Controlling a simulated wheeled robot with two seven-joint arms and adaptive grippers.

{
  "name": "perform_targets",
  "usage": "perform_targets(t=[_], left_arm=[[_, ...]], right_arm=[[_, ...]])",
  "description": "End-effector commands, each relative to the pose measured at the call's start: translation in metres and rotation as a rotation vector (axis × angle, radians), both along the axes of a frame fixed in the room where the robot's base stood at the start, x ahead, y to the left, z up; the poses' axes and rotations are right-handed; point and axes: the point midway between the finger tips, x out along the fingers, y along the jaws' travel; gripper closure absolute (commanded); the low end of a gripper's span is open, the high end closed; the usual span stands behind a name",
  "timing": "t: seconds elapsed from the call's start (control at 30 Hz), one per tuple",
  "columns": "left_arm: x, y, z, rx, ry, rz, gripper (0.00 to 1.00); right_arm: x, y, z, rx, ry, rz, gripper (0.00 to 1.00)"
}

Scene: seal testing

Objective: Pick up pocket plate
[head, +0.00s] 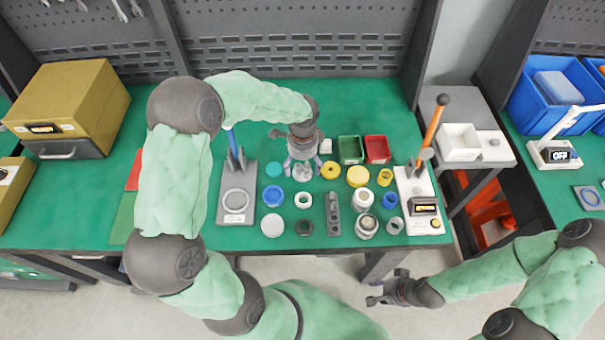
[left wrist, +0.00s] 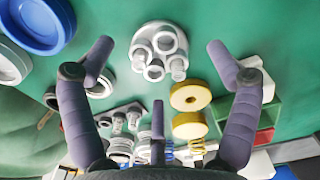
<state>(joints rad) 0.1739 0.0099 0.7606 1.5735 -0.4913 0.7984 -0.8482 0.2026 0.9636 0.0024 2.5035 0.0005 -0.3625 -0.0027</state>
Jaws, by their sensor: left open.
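My left gripper (head: 303,169) is open and points down at the far middle of the green table. In the left wrist view a round pale plate (left wrist: 141,55) bearing several short cylinders and rings shows between its spread fingers (left wrist: 160,56), apart from both. In the head view this plate (head: 302,174) is partly hidden by the gripper. A narrow grey plate (head: 333,214) with round features lies nearer the front. I cannot tell for sure which of these is the pocket plate. My right gripper (head: 384,292) hangs over the floor before the table, its jaws unclear.
A grey lever stand (head: 237,190) stands left, and a white one with an orange handle (head: 415,200) stands right. A green bin (head: 350,150) and a red bin (head: 377,150) are behind. Several rings and discs, such as a yellow ring (head: 330,170), crowd the middle.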

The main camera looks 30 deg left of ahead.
Motion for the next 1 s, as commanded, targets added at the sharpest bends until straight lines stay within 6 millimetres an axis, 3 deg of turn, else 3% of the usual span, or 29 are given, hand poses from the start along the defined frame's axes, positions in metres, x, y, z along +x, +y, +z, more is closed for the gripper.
perform_targets(t=[0.13, 0.4, 0.47, 0.63, 1.0], left_arm=[[-0.001, 0.0, -0.024, -0.001, 0.001, 0.0, 0.11], [0.0, 0.0, -0.026, 0.0, -0.001, 0.001, 0.11], [0.0, 0.0, -0.026, 0.0, -0.001, 0.001, 0.26], [0.0, 0.0, -0.026, 0.0, -0.001, 0.0, 0.73], [0.0, 0.0, -0.025, 0.0, -0.001, 0.0, 0.75]], right_arm=[[0.0, 0.0, -0.011, 0.0, 0.0, 0.0, 0.6], [0.0, 0.0, -0.011, 0.0, 0.0, 0.0, 0.6], [0.0, 0.0, -0.011, 0.0, 0.0, 0.0, 0.6], [0.0, 0.0, -0.011, 0.0, 0.0, 0.0, 0.6], [0.0, 0.0, -0.01, 0.0, 0.0, 0.0, 0.6]])
